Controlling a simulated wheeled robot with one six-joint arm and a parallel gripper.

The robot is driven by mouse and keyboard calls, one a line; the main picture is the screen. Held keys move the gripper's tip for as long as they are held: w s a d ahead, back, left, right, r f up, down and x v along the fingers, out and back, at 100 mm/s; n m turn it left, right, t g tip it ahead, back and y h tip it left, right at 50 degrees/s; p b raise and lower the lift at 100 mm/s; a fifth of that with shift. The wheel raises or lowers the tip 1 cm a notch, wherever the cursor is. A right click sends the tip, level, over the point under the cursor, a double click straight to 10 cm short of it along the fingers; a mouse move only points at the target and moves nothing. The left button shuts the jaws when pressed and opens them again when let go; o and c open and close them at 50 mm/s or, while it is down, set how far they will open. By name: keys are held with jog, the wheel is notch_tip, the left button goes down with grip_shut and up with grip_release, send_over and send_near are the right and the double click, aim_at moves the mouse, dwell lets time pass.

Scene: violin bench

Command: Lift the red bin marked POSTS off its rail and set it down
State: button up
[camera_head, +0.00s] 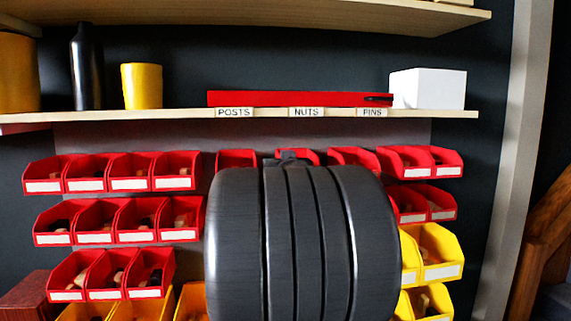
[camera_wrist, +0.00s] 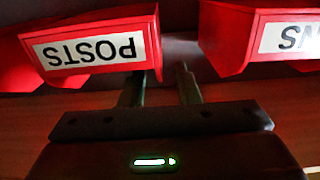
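The red bin marked POSTS (camera_wrist: 88,38) shows upside down at the upper left of the wrist view, with its white label facing the camera. My gripper (camera_wrist: 162,82) is open, with nothing visibly held. Its left finger reaches up to the POSTS bin's lower edge, where the tip is hidden. Its right finger stands in the gap to the right of that bin. I cannot tell whether either finger touches it. In the head view my arm hides the gripper, and no bin label there is readable as POSTS.
A second red bin (camera_wrist: 245,35), its label cut off, is close on the gripper's right. In the head view, rows of red bins (camera_head: 157,170) and yellow bins (camera_head: 432,255) hang below a shelf (camera_head: 160,116) with POSTS, NUTS and PINS tags. A long red object (camera_head: 290,99) lies on it.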

jog(key=shift+w+a, duration=0.15)
jog(key=shift+w, duration=0.65)
jog(key=shift+w+a, duration=0.15)
jog(key=shift+w, duration=0.6)
grip_shut()
